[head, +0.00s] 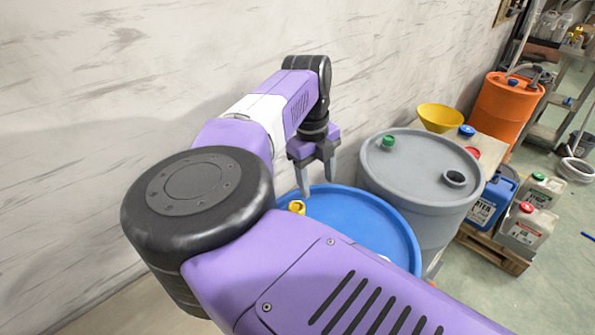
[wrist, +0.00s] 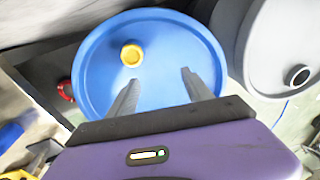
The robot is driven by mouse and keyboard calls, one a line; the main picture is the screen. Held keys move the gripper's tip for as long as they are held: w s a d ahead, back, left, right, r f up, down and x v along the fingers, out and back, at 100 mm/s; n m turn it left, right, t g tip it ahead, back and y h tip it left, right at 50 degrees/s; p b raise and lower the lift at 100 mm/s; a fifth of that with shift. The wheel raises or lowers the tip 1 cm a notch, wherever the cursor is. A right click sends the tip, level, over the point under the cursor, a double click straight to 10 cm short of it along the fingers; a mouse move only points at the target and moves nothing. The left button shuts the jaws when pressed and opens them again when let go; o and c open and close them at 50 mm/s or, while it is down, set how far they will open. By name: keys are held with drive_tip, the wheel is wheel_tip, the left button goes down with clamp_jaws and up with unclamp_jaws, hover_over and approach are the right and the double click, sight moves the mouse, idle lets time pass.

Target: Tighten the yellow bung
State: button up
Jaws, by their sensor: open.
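The yellow bung (head: 297,207) sits on the top of the blue drum (head: 350,213), near the rim on the wall side. My gripper (head: 317,188) is open and empty above the drum. In the wrist view my gripper's fingertips (wrist: 158,78) point toward the lid, and the bung lies beyond and to the left of the left fingertip. The bung is not between the fingers.
A wall (head: 90,100) runs along the left.

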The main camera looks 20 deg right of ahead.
drive_tip(key=r+y, duration=0.1)
drive_tip(key=r, duration=0.1)
hover_over(297, 204)
drive_tip(key=shift+n, duration=0.3)
drive_tip(key=shift+s+a+f+b, duration=0.15)
drive_tip(key=shift+f+b, duration=1.25)
drive_tip(key=shift+f, duration=1.15)
drive_tip(key=shift+s+f+b, duration=0.1)
drive_tip(key=shift+f+b, duration=1.3)
drive_tip(key=shift+f, duration=1.1)
clamp_jaws()
drive_tip(key=m, duration=0.5)
drive_tip(key=shift+m, duration=0.4)
drive_tip(key=m, duration=0.7)
drive_tip(key=shift+c, duration=0.5)
unclamp_jaws()
